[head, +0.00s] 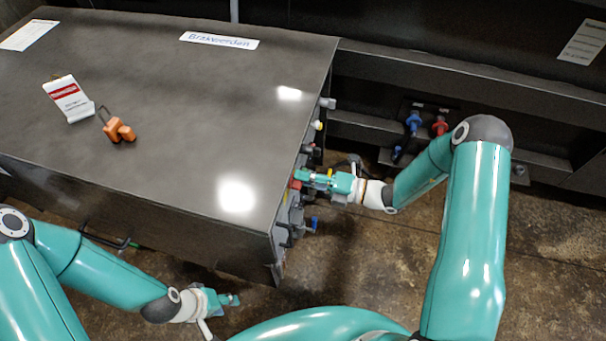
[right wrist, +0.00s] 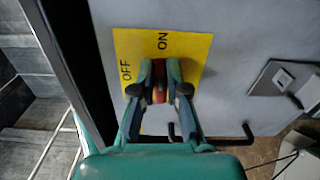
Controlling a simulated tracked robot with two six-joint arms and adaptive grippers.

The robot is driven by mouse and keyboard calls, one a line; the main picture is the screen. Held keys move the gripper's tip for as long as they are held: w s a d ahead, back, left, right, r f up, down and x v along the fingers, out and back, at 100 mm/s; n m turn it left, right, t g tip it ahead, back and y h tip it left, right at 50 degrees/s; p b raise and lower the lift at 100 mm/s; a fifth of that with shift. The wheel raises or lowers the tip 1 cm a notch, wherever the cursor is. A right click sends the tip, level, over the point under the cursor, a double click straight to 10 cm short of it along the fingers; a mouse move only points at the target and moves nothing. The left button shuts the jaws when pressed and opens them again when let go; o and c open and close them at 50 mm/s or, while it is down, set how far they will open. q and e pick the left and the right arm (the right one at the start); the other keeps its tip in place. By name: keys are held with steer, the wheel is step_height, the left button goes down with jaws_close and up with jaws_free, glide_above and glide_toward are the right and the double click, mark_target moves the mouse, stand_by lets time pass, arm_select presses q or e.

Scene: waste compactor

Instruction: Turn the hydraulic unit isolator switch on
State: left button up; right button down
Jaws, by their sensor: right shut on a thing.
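The isolator switch shows in the right wrist view as a red handle (right wrist: 159,82) on a yellow plate (right wrist: 190,52) marked OFF at left and ON at top. The visible part of the handle lies below the ON word, but the fingers hide its sides, so its exact setting is unclear. My right gripper (right wrist: 160,90) is shut on the handle. In the head view my right gripper (head: 318,179) is at the right side face of the dark cabinet (head: 170,110). My left gripper (head: 230,300) is away from the switch, below the cabinet's front; its jaw opening is too small to judge.
Orange padlocks (head: 118,131) and a red-and-white tag (head: 69,98) lie on the cabinet top. Other fittings stick out of the cabinet's side, including a blue handle (head: 313,224). Blue (head: 413,123) and red (head: 440,126) fittings stand behind my right arm. Floor right of the cabinet is open.

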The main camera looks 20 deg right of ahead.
steer(key=shift+w+d+m, duration=0.2)
steer(key=shift+m, duration=0.4)
steer(key=c, duration=1.2)
jaws_free()
steer(key=shift+f, duration=0.15)
steer(key=shift+a, duration=0.1)
steer(key=v, duration=1.2)
